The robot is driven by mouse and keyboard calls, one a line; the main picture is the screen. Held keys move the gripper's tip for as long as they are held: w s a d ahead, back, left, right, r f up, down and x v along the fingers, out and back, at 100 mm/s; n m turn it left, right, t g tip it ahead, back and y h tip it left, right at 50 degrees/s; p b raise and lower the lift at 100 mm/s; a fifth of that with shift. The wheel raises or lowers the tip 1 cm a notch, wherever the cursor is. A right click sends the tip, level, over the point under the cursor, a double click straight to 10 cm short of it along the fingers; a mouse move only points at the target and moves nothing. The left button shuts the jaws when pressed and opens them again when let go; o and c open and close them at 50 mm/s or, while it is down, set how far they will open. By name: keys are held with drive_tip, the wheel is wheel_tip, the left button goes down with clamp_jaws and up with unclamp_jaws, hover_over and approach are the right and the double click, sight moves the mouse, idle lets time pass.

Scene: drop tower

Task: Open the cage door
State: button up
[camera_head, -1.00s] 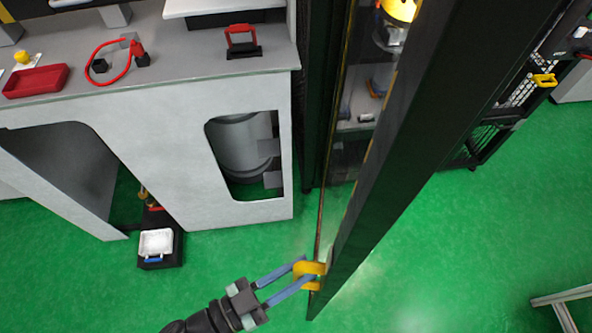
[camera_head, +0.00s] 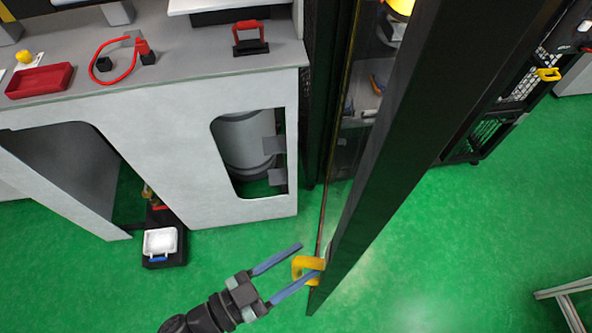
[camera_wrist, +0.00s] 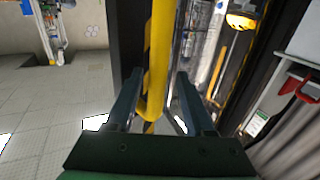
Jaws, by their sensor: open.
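The cage door (camera_head: 392,150) is a dark-framed panel standing ajar, swung out toward me, with its lower end above the green floor. A yellow handle (camera_head: 306,268) sticks out near its bottom end. My gripper (camera_head: 308,260) is open at the handle, with one finger against or through it and the other apart on its left. In the wrist view the yellow handle (camera_wrist: 158,60) stands between the two open fingers (camera_wrist: 158,98), nearer the left one. Whether a finger touches it is not clear.
A grey workbench (camera_head: 190,75) with a red tray (camera_head: 40,80) and a red-handled tool (camera_head: 250,38) stands at the left. A black case with a white top (camera_head: 160,242) lies on the floor. Another yellow handle (camera_head: 548,74) is on the dark cage at right.

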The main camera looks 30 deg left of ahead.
drive_tip(key=shift+s, duration=0.1)
drive_tip(key=b+v, duration=0.4)
drive_tip(key=v, duration=0.8)
drive_tip(key=shift+s+a+b, duration=0.25)
drive_tip(key=shift+s+b, duration=0.1)
